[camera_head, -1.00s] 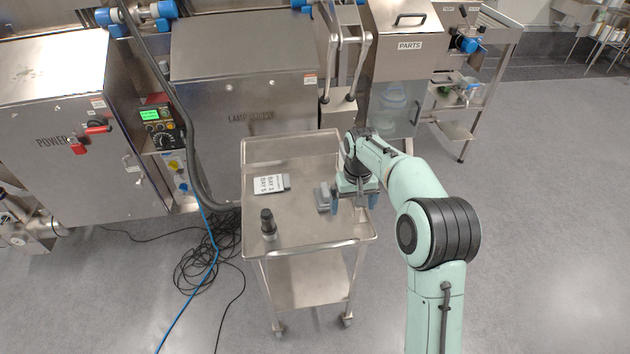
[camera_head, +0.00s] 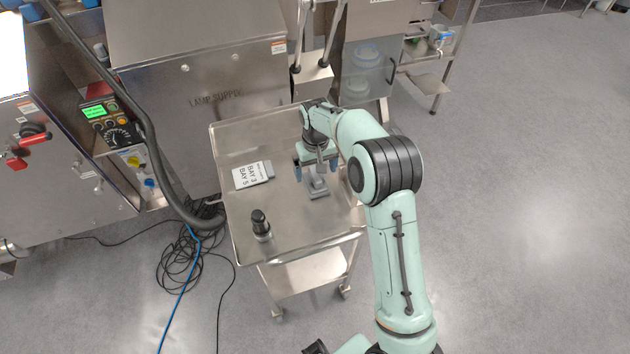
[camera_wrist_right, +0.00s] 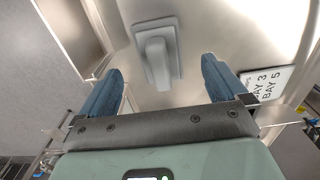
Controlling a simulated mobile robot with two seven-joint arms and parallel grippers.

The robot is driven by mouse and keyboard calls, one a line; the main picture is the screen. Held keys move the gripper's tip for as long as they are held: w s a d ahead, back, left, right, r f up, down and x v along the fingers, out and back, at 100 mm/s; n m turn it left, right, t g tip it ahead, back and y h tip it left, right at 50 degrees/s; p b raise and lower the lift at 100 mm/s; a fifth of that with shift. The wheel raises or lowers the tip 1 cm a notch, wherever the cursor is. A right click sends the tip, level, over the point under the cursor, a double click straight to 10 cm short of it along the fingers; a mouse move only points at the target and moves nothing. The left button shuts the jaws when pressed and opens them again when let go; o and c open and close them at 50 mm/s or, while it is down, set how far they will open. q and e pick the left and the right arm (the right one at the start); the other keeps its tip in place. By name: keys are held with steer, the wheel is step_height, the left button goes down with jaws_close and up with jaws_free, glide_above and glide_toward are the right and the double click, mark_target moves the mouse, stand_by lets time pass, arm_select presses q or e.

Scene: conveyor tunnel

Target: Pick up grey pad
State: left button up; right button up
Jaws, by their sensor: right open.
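The grey pad (camera_head: 319,190) lies on the steel cart top, right of the middle. It is a flat grey plate with a raised block or handle on it. In the right wrist view the grey pad (camera_wrist_right: 157,55) shows ahead of and between the fingertips. My right gripper (camera_head: 316,170) is open, with its two blue fingers apart, over the pad. Its fingers also frame the lower part of the right wrist view (camera_wrist_right: 161,75). No contact with the pad is visible, and the exact height above it is hard to tell. My left gripper is not in view.
The steel cart (camera_head: 290,226) has a raised rim. A label plate reading BAY 3, BAY 5 (camera_head: 251,176) lies left of the pad, and a dark bottle-like object (camera_head: 261,224) stands near the front left. The lamp supply cabinet (camera_head: 205,85) stands behind the cart.

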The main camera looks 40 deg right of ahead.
mark_target(315, 174)
steer(key=shift+w+d+f, duration=0.1)
steer(key=shift+w+f, duration=0.1)
steer(key=shift+f, duration=1.2)
steer(key=shift+w+d+f, duration=0.1)
steer(key=shift+w+f, duration=0.1)
steer(key=shift+f, duration=1.15)
steer(key=c, duration=1.1)
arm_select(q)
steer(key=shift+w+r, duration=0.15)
arm_select(e)
steer(key=shift+c, duration=0.2)
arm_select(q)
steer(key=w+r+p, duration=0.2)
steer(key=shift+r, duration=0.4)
arm_select(e)
step_height(315, 174, up, 20)
